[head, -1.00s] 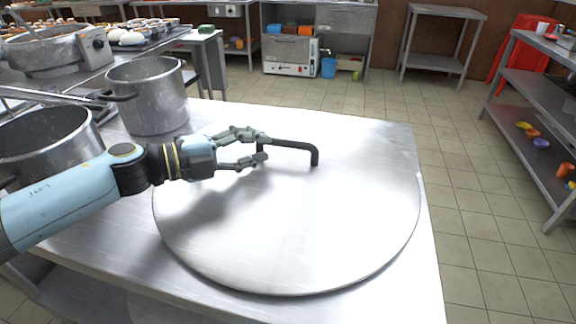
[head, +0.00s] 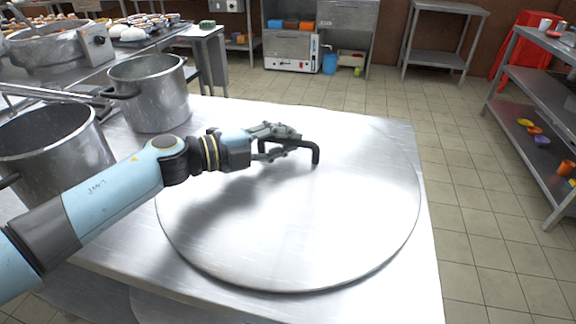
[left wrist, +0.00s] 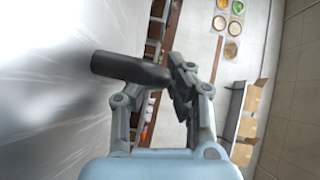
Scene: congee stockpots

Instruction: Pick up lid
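The lid (head: 300,230) is a large round steel disc lying flat on the steel table. Its black bar handle (head: 314,156) stands up near its far side and also shows as a dark bar in the left wrist view (left wrist: 130,68). My left gripper (head: 285,138) is at the handle's left part, its fingers apart and overlapping the bar in the head view. In the left wrist view the fingers (left wrist: 155,85) are spread, with the bar's end in front of them. Contact with the bar is not clear. My right gripper is not in view.
A stockpot (head: 150,95) stands on the table's far left, and another pot (head: 45,150) is at the left edge behind my left arm. The steel table (head: 405,285) has a bare strip along its right edge. A shelf rack (head: 530,100) stands apart at right.

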